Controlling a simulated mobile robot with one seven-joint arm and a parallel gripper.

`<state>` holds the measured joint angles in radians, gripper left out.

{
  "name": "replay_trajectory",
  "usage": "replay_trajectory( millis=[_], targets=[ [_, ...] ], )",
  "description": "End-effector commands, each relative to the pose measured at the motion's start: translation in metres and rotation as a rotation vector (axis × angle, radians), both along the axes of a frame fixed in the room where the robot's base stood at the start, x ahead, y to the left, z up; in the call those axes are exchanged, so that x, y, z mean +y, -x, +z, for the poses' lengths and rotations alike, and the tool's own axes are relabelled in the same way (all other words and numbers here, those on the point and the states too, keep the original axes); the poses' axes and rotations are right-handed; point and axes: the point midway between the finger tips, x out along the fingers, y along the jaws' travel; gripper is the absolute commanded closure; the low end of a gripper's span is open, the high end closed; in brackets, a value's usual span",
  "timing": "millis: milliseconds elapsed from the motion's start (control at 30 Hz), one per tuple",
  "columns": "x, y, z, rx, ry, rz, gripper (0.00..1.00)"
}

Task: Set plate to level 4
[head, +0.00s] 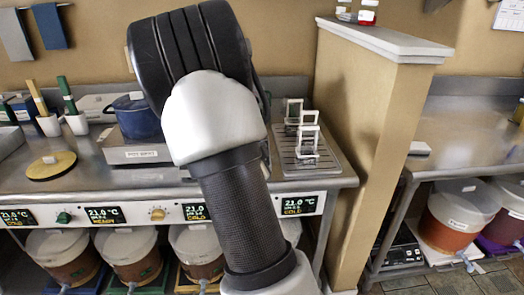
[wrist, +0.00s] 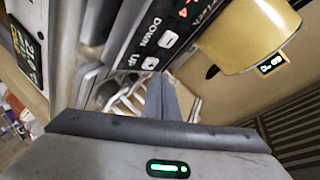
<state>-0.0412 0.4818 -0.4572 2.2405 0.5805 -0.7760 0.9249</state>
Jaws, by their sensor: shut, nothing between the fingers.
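In the wrist view a dark control panel (wrist: 165,35) fills the top, with a DOWN button (wrist: 168,40) and an UP button (wrist: 149,63). Its small lit display (wrist: 186,12), cut by the top edge, shows what looks like a red 4. My gripper (wrist: 158,80) is shut and empty, its tips close to the UP button; I cannot tell whether they touch it. In the head view my arm hides the gripper and this panel. A plate-like white unit (head: 140,154) with a dark blue pot (head: 137,117) stands left of my arm.
A yellow cylinder (wrist: 245,35) with a small label is near the panel's right. A metal rack with white frames (head: 305,150) stands right of my arm, beside a tan partition (head: 375,130). Lidded buckets (head: 130,255) sit under the bench. A round yellow lid (head: 52,165) lies at left.

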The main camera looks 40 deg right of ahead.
Motion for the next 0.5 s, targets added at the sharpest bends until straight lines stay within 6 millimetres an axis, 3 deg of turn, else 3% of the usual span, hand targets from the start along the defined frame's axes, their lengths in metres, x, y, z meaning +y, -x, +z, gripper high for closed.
replay_trajectory(
  millis=[167,500],
  targets=[
    [0.001,0.002,0.005,0.000,0.000,0.000,1.00],
    [0.009,0.014,0.034,-0.001,0.000,0.000,1.00]
  ],
)
